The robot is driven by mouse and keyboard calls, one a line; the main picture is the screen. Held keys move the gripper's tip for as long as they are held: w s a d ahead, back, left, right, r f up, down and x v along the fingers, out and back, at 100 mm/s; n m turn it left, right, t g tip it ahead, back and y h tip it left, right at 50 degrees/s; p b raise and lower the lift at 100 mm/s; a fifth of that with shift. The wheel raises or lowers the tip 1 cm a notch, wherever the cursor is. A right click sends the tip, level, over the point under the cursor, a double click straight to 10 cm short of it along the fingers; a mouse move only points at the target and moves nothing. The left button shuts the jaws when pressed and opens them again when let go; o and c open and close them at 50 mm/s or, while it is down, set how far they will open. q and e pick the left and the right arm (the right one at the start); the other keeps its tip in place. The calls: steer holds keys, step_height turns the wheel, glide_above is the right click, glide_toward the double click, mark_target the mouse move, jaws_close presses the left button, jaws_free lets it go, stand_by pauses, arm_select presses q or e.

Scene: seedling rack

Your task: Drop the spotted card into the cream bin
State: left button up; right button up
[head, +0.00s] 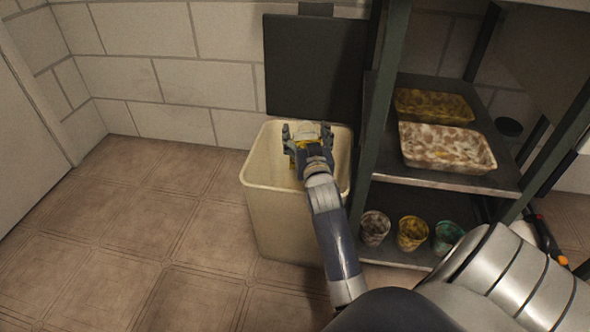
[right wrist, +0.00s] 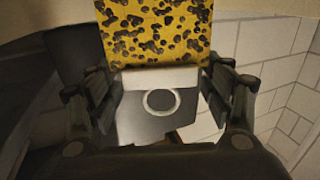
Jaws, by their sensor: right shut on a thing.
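The cream bin (head: 273,215) stands on the floor, left of the rack, with its open top facing up. My right gripper (head: 307,135) is over the bin's opening. It is shut on the spotted card, and only a little yellow shows between the fingers in the head view. In the right wrist view the spotted card (right wrist: 155,30) is yellow with dark blotches and sits between the fingers (right wrist: 158,84). My left gripper is not in view.
A dark rack (head: 440,177) stands right of the bin. Its shelf holds a yellow mottled tray (head: 434,105) and a pale mottled tray (head: 447,148), with three small pots (head: 412,233) below. A dark panel (head: 314,68) is behind the bin. The floor to the left is clear.

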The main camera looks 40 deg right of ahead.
steer(key=o, duration=0.8)
step_height(320, 180, up, 10)
stand_by(0.3)
steer(key=shift+a+r, duration=0.1)
